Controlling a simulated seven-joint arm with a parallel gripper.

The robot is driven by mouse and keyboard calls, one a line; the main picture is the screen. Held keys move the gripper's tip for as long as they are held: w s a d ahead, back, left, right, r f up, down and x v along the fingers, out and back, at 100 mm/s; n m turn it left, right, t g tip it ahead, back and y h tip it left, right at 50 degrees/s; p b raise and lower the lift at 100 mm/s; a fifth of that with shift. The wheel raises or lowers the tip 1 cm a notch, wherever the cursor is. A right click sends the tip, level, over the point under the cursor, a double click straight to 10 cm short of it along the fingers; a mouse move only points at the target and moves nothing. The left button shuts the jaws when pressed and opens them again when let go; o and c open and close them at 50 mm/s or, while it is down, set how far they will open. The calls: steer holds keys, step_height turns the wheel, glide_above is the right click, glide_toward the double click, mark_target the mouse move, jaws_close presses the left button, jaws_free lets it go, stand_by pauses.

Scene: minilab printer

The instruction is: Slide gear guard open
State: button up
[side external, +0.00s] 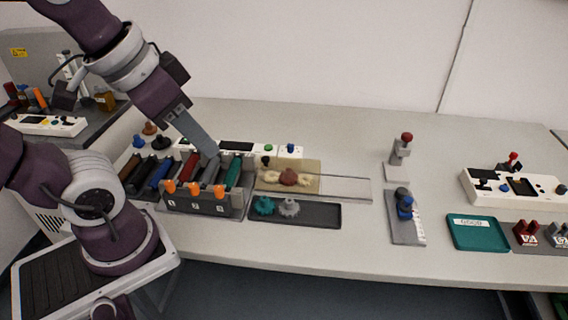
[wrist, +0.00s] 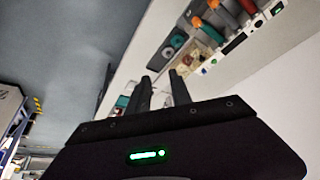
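The gear guard (side external: 310,167) appears to be a tan, see-through panel lying at the left end of a pair of rails (side external: 345,187). Pale gears and a reddish-brown part show at it. A tan patch in the wrist view (wrist: 183,66) looks like the same area, but it is small and partly hidden by my fingers. My gripper (side external: 212,154) is above the roller rack, to the left of the guard and apart from it. In the wrist view its two dark fingers (wrist: 160,90) stand apart with nothing visible between them.
The roller rack (side external: 205,205) with orange knobs stands just left of the guard. A dark tray (side external: 322,214) with a teal and a grey gear lies in front. A white control panel (side external: 255,148) is behind.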

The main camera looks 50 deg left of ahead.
steer(key=shift+o, duration=1.3)
steer(key=w+a+f+g, duration=0.1)
steer(key=w+a, duration=0.3)
steer(key=w, duration=0.5)
steer(key=shift+w+g+y, duration=0.15)
steer(key=shift+g+y, duration=0.15)
steer(key=shift+g, duration=0.3)
steer(key=g, duration=0.3)
glide_above(265, 157)
steer(key=shift+h, duration=0.4)
steer(key=f, duration=1.4)
steer(key=shift+d+f, duration=0.2)
steer(key=shift+f, duration=0.05)
step_height(265, 157, down, 7)
steer(key=shift+a+r, duration=0.1)
steer(key=shift+f, duration=0.4)
steer(key=shift+c, duration=0.2)
jaws_close()
